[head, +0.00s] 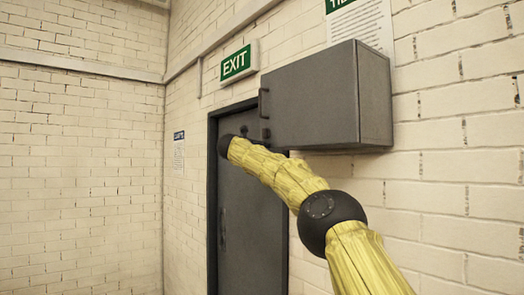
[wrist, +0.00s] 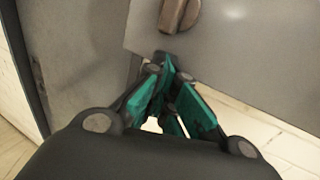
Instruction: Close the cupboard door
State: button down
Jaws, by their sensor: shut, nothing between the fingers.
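The grey cupboard (head: 315,95) is a box mounted high on the brick wall at the right of the head view. Its front door (head: 310,90) carries a dark handle (head: 264,103) near the left edge. The door looks flush with the box, though I cannot tell whether a small gap remains. In the wrist view a grey panel (wrist: 250,60) with a dark handle (wrist: 179,14) fills the upper right. My gripper (wrist: 170,68) is shut and empty, its teal fingers together by the panel's lower left edge. I cannot tell if they touch it. My arm mostly hides the gripper in the head view.
A grey door (head: 250,215) in a dark frame stands below and left of the cupboard. A green exit sign (head: 237,64) sticks out from the wall left of the cupboard. Notices (head: 362,28) hang on the wall. The space at the left is clear.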

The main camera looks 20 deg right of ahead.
jog(key=shift+s+d+r, duration=0.1)
jog(key=shift+d+r, duration=0.05)
jog(key=shift+d, duration=0.2)
jog(key=s+a+b, duration=0.2)
jog(key=a, duration=0.5)
jog(key=s+a+b, duration=0.2)
jog(key=a+b, duration=0.1)
jog(key=a, duration=0.3)
jog(key=shift+s+a+f+b, duration=0.25)
jog(key=shift+s+a+b, duration=0.05)
jog(key=shift+a+b, duration=0.1)
